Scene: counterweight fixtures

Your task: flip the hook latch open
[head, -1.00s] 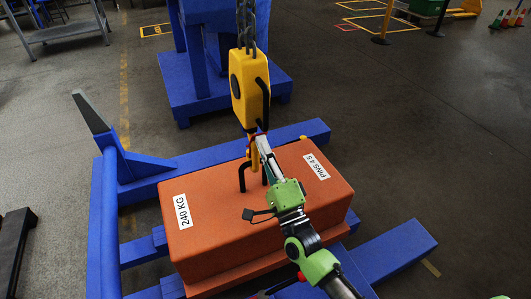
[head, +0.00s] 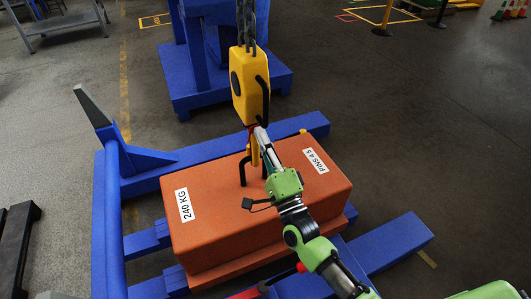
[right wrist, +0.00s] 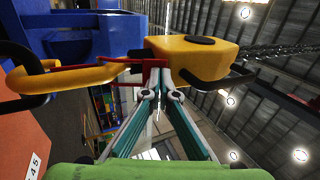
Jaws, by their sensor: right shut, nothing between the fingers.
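A yellow hook block (head: 250,88) hangs on a chain, with its yellow hook (head: 254,152) through the black lifting eye (head: 243,172) of an orange weight (head: 225,225) marked 240 KG. In the right wrist view the block (right wrist: 205,58) is close, with the hook (right wrist: 75,76) to its left. The red latch (right wrist: 95,62) runs from the block toward the hook; whether it is fully seated is unclear. My right gripper (head: 260,130) is shut and empty, its tips (right wrist: 158,92) right at the latch's base; contact cannot be told. My left gripper is not in view.
The weight rests on a blue frame (head: 108,225) with an upright post at left. Another blue stand (head: 220,90) is behind the hook block. A grey table (head: 65,28) is at the far left. Open floor lies to the right.

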